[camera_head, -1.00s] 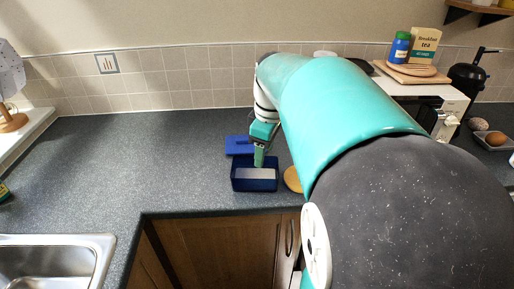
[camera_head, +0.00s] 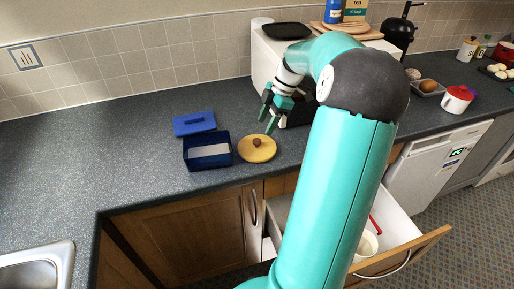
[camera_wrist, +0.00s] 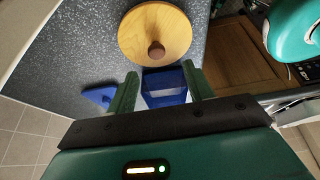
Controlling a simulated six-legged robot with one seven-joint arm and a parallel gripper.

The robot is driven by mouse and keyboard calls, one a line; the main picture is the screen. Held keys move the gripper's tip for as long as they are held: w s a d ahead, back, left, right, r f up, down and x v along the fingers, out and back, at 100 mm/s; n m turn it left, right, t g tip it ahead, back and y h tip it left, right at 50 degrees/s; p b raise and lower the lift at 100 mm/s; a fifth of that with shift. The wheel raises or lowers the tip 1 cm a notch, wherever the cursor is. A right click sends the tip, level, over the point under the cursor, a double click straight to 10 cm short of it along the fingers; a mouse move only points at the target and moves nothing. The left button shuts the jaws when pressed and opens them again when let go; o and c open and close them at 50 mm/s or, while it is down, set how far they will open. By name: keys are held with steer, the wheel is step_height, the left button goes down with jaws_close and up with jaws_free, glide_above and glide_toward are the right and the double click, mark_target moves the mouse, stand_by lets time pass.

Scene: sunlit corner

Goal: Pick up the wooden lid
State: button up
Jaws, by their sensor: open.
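The wooden lid (camera_head: 258,149) is a round, light wood disc with a small brown knob. It lies flat on the dark speckled counter, right of the blue box. It also shows in the wrist view (camera_wrist: 155,33), top centre, with its knob towards my fingers. My gripper (camera_head: 268,117) is open and empty, above the counter just behind and above the lid in the head view. In the wrist view my two green fingers (camera_wrist: 160,88) are apart, with the lid beyond their tips and nothing between them but the blue box in the background.
An open blue box (camera_head: 207,152) with a pale inside stands left of the lid, and its blue lid (camera_head: 194,123) lies behind it. A white microwave (camera_head: 262,60) stands behind my gripper. An open drawer (camera_head: 395,238) juts out below the counter. The counter's left side is clear.

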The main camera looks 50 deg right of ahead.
mark_target(257, 140)
steer(key=shift+x, duration=0.95)
steer(key=x, duration=0.5)
steer(key=shift+w+f, duration=0.1)
steer(key=shift+w, duration=0.1)
steer(key=shift+d, duration=0.1)
steer(key=c, duration=1.1)
